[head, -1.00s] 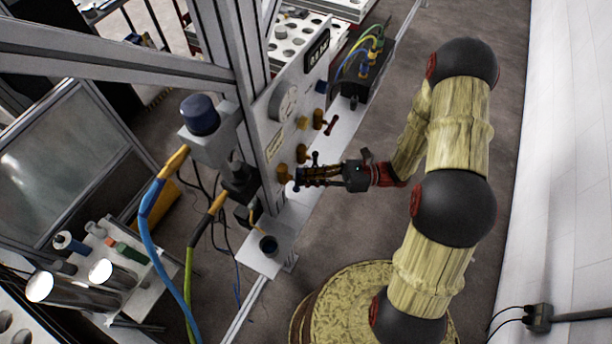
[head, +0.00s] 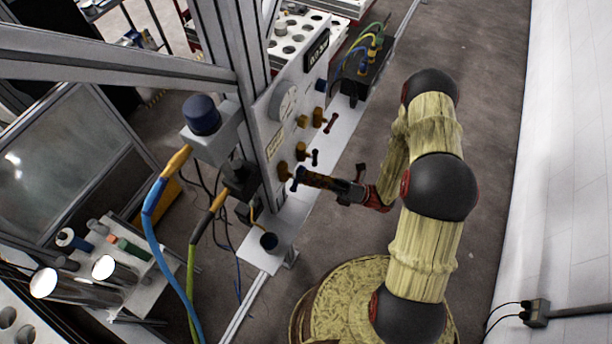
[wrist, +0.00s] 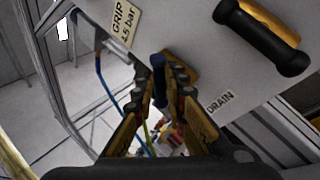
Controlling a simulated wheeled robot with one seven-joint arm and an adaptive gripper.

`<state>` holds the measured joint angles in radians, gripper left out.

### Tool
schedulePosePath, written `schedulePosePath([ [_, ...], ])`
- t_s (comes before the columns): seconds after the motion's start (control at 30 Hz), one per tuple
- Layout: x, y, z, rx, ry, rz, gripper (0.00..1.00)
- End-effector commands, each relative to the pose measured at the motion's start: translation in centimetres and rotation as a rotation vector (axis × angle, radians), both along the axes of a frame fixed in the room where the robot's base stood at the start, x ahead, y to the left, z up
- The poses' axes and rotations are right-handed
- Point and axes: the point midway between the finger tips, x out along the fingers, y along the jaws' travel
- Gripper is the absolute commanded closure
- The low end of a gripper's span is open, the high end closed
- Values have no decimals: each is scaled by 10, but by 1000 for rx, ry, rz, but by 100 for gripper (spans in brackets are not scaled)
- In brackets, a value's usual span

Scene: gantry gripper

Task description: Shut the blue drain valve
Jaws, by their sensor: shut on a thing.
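The blue drain valve handle (wrist: 159,82) stands upright in the wrist view, between my gripper's two fingers. A DRAIN label (wrist: 220,102) is on the panel just right of it. My gripper (wrist: 168,98) is shut on the blue handle. In the head view my gripper (head: 303,177) reaches in from the right to the lowest valve on the panel, and a bit of the blue handle (head: 295,180) shows at its tips. The fingers hide much of the handle, so I cannot tell its exact angle to the pipe.
A black-handled valve (head: 315,157) is close above the drain valve and shows at the wrist view's upper right (wrist: 272,38). A red-handled valve (head: 330,122) is farther up the panel (head: 291,122). A small dark cup (head: 269,241) stands on the ledge below. Floor is clear right of the ledge.

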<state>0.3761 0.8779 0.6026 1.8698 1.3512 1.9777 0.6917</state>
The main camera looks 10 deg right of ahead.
Motion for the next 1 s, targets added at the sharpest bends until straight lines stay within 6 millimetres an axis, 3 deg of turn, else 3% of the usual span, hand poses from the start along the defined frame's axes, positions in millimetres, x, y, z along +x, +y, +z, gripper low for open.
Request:
schedulePosePath([
  [0.57, 1, -1, 1, 21, 22, -2, 100],
  [0.6, 1, -1, 1, 21, 22, -2, 85],
  [0.87, 0, 0, 1, 20, 23, -2, 70],
  [1.0, 0, 0, 0, 20, 23, -1, 70],
])
